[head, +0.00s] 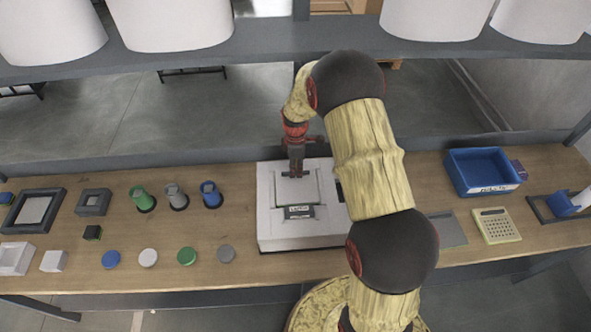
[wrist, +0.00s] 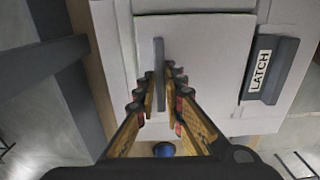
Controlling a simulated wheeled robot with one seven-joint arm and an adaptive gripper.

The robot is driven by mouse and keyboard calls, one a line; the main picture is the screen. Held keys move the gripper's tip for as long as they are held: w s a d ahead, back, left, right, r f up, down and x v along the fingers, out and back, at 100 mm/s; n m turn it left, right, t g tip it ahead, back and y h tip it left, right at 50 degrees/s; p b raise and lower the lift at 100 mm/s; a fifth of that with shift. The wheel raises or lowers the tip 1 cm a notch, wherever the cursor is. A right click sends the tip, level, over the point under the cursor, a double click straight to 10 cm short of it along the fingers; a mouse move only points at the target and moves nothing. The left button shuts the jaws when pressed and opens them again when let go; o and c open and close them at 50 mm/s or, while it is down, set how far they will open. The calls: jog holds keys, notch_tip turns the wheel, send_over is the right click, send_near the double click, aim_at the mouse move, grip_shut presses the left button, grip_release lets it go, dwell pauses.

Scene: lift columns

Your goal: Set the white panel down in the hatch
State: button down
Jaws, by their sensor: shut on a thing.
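The white panel (head: 309,190) is a flat square with a dark bar handle; it also shows in the wrist view (wrist: 205,60). My gripper (head: 294,173) is shut on the bar handle (wrist: 159,75), with one finger on each side of it. The panel is over the top of the white box (head: 275,237), where the hatch is. The hatch opening is hidden under the panel. I cannot tell whether the panel rests in it or hangs just above. A dark grey block labelled LATCH (head: 300,211) sits beside the panel on the box.
The box stands on a wooden bench (head: 340,270). Left are green, grey and blue cups (head: 143,199), several round discs (head: 148,258) and trays. Right are a blue bin (head: 483,172) and a calculator-like pad (head: 495,226). A grey shelf beam (head: 250,45) with white cylinders crosses behind.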

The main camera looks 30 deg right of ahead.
dwell(0.4)
jog(key=c, duration=1.8)
grip_release()
jog(key=shift+r+p, duration=1.8)
jog(key=shift+r, duration=1.65)
